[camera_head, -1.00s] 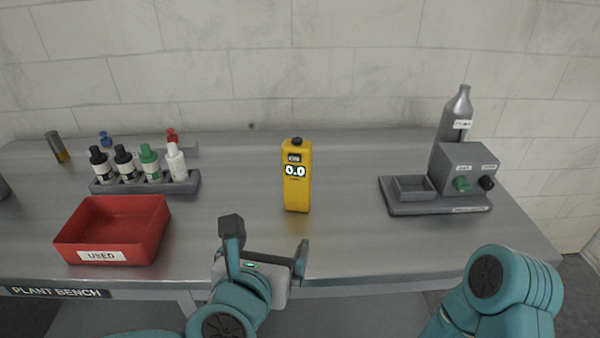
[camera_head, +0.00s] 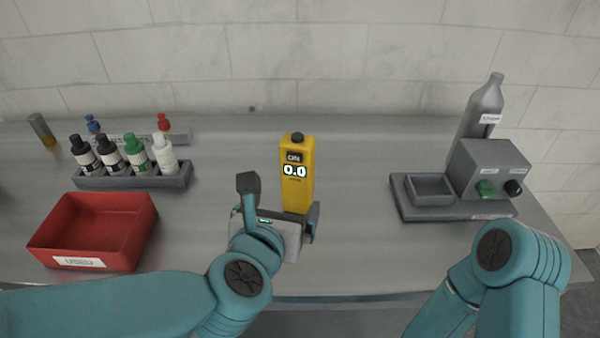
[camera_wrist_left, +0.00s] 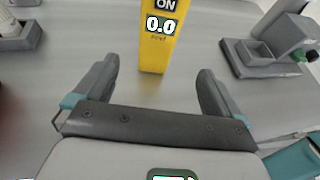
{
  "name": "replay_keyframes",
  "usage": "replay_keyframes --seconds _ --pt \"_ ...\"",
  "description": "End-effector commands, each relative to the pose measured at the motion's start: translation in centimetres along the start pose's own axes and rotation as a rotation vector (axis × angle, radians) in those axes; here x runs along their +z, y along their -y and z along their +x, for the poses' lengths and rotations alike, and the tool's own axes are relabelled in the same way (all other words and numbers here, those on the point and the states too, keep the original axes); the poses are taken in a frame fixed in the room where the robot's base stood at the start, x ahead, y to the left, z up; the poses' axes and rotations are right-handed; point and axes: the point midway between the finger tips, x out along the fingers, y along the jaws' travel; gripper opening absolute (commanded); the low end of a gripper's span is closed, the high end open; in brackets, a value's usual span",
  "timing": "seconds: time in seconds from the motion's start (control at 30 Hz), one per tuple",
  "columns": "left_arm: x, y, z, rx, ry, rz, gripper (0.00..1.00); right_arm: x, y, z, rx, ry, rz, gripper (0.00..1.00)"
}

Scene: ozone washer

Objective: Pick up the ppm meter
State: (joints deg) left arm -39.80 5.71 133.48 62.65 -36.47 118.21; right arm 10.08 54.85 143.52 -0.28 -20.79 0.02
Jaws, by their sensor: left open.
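The yellow ppm meter (camera_head: 296,170) stands upright on the metal bench, its display reading 0.0. It also shows in the left wrist view (camera_wrist_left: 160,50), ahead of the fingers and roughly between their lines. My left gripper (camera_head: 280,195) is open and empty, just in front of the meter near the bench surface. In the left wrist view its two fingers (camera_wrist_left: 152,85) stand wide apart, with bare bench between them and the meter's base just beyond. My right arm shows at the lower right, but its gripper is not in view.
A red bin (camera_head: 95,232) and a rack (camera_head: 135,178) of several dropper bottles stand at the left. A grey device (camera_head: 488,175) with a small tray and a grey bottle (camera_head: 483,110) stands at the right. The bench (camera_head: 350,190) around the meter is clear.

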Motion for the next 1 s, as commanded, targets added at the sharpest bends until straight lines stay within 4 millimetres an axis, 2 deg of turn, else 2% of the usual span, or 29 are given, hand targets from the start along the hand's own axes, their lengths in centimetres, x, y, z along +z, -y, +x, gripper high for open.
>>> replay_keyframes --seconds 0.1,0.3,0.57,0.8,1.0 --pt "-0.4 -0.1 3.0 0.004 -0.005 0.000 0.98 0.0 -0.2 0.4 0.000 0.000 0.000 0.79" --pt "-0.2 0.0 6.9 0.002 -0.003 -0.001 0.98 0.0 -0.1 0.4 0.000 0.000 0.000 0.79" --pt "-0.1 0.0 9.3 0.001 -0.003 -0.001 0.98 0.0 -0.1 0.2 0.000 0.000 0.000 0.79" --pt "-0.2 -0.2 13.2 0.000 -0.002 -0.001 0.98 0.0 0.1 -0.4 0.000 0.000 0.000 0.79" --pt "-0.2 -0.2 13.9 -0.001 0.000 -0.001 0.98 0.0 0.1 -0.4 0.000 0.000 0.000 0.79"
